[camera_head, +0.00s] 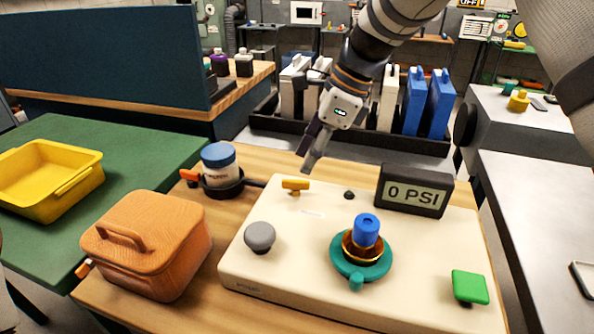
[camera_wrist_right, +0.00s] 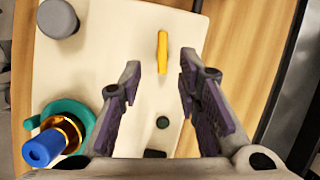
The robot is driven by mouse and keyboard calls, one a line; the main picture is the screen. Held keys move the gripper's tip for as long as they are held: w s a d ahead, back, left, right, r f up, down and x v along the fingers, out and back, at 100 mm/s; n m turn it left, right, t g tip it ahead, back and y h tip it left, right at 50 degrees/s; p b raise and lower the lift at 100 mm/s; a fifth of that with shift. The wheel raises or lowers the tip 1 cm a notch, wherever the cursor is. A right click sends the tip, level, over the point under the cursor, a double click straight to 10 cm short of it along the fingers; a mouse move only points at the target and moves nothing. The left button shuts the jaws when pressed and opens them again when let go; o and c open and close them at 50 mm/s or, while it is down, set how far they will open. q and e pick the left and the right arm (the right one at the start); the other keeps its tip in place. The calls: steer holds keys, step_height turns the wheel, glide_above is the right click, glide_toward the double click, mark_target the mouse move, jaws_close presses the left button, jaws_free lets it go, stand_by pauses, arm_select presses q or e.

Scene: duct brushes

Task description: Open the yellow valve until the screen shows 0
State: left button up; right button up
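The yellow valve (camera_head: 295,185) is a small yellow handle near the back edge of the cream panel (camera_head: 300,260). The screen (camera_head: 414,191) at the panel's back right reads "0 PSI". My right gripper (camera_head: 308,168) is above the panel's back edge, close to the valve in the head view. In the right wrist view the two fingers of the gripper (camera_wrist_right: 160,75) are spread apart with nothing between them. The yellow valve (camera_wrist_right: 162,52) lies just beyond the fingertips, roughly centred between them, apart from both. My left gripper is not in view.
The panel also bears a grey knob (camera_head: 260,237), a blue cap on a teal ring (camera_head: 362,268), a green button (camera_head: 469,287) and a small dark knob (camera_head: 349,195). An orange box (camera_head: 150,245) and a blue-lidded jar (camera_head: 219,165) stand left of it.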

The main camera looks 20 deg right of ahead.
mark_target(296, 180)
steer(key=x, duration=0.6)
steer(key=shift+w, duration=0.1)
jaws_close()
